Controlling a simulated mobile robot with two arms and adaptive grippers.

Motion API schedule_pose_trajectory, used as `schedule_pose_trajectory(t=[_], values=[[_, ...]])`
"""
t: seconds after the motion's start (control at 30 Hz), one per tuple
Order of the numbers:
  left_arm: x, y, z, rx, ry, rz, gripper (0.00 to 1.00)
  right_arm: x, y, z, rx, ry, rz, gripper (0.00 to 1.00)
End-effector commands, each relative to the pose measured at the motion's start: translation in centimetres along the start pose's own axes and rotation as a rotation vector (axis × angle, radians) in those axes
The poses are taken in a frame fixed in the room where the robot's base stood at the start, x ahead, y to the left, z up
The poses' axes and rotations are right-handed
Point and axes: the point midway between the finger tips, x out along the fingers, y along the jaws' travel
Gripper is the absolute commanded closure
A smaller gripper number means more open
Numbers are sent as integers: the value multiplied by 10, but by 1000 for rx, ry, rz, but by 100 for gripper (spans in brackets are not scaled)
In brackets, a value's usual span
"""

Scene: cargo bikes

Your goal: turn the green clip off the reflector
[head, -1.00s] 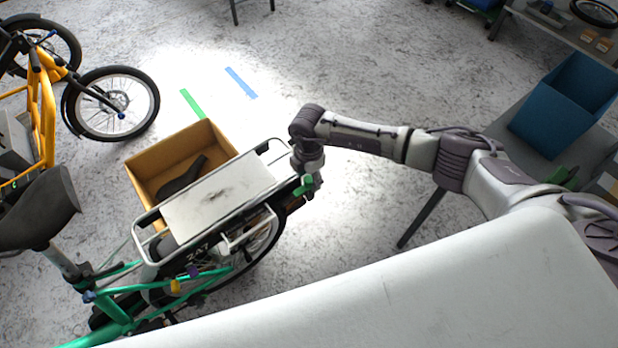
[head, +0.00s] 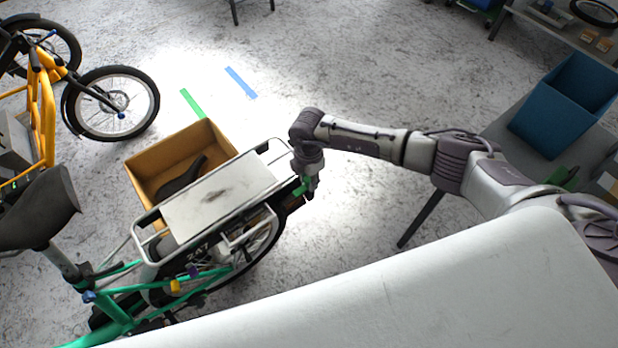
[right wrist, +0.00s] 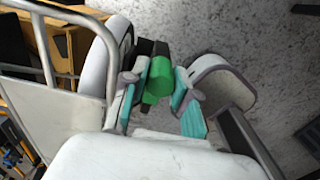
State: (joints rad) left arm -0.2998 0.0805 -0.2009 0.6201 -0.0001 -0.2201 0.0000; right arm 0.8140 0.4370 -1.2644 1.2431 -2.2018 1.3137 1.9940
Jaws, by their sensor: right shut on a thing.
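The green clip (right wrist: 158,80) lies between the teal-padded fingers of my right gripper (right wrist: 160,88) in the right wrist view, and the gripper is shut on it. In the head view, the clip (head: 302,188) shows as a small green bit beside the gripper (head: 308,186), at the rear end of the green cargo bike's rack. A dark part (right wrist: 160,49) sits just behind the clip in the wrist view; I cannot tell whether it is the reflector. The reflector is not clearly visible. My left gripper is not in view.
The bike's rack (head: 217,198) with its pale top plate is close to the gripper; its tube (right wrist: 75,14) shows in the wrist view. A cardboard box (head: 150,157) stands behind the rack. A blue bin (head: 565,105) rests on a table at right.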

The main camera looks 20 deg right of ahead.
Motion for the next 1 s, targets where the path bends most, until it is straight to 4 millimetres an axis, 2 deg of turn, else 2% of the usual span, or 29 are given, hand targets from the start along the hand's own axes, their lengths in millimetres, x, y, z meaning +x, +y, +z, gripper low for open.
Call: schedule_pose_trajectory(t=[0.37,1.0], values=[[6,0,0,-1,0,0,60,1,0,0,-189,0,-6,100],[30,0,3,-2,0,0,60,1,1,0,-792,0,-22,100]])
